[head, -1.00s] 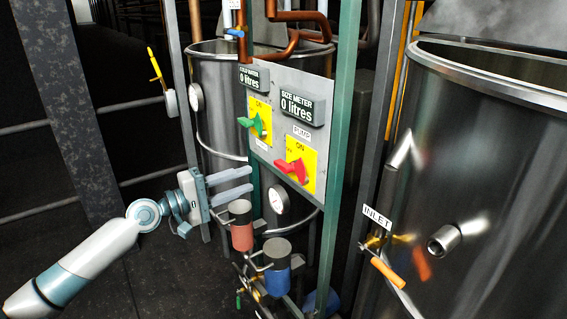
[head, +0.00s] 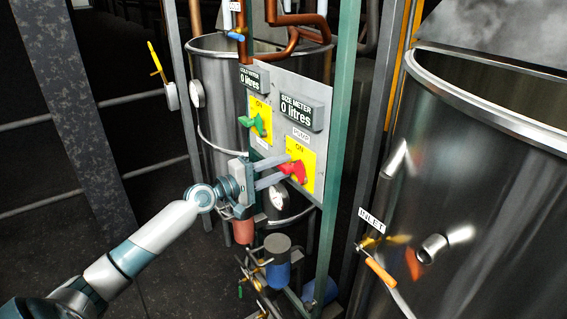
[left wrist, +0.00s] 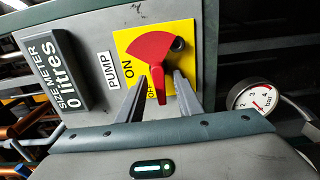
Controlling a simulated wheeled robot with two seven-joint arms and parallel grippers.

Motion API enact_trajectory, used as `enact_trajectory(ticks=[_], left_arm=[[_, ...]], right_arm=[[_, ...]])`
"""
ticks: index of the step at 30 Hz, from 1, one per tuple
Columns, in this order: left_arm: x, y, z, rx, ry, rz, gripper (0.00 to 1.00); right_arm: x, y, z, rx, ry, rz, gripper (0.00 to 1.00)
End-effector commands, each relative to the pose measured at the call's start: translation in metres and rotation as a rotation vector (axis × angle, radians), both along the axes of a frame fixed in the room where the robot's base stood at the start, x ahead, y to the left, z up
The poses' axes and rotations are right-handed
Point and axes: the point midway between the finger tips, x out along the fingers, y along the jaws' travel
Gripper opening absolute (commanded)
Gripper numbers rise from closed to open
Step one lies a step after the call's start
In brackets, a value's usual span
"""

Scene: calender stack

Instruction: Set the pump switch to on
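The pump switch (head: 299,170) is a red handle on a yellow plate marked ON, under the PUMP label. It also shows in the left wrist view (left wrist: 151,50), where the narrow end of its handle points down by the partly hidden OFF mark. My left gripper (head: 288,166) is at the switch, its fingers stretched toward the panel. In the left wrist view (left wrist: 168,71) its two fingers are apart, with the handle's narrow end showing between them. I cannot tell whether either finger touches the handle. My right gripper is out of view.
A green switch (head: 255,123) sits on the same panel (head: 270,155), up and left. The size meter (head: 302,109) above reads 0 litres. A pressure gauge (head: 277,198) and a red pump (head: 242,231) lie below. A green post (head: 338,150) stands right of the panel.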

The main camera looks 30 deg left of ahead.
Motion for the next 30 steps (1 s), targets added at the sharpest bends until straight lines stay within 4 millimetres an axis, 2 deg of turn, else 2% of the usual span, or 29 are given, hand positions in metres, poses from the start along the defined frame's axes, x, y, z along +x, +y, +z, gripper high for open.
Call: enact_trajectory(ticks=[6,15,19,30], left_arm=[[0.0103,-0.0047,0.0005,0.0,0.0,0.0,0.32],[0.0109,-0.005,-0.0004,0.001,0.001,-0.001,0.32],[0.0108,-0.0049,-0.0003,0.0,0.0,-0.001,0.01],[0.0107,-0.0051,-0.001,0.019,-0.007,-0.001,0.0]], right_arm=[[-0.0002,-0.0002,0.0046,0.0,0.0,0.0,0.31],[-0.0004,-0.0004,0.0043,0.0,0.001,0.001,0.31],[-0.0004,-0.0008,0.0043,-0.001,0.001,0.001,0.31],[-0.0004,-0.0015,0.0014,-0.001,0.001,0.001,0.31]])
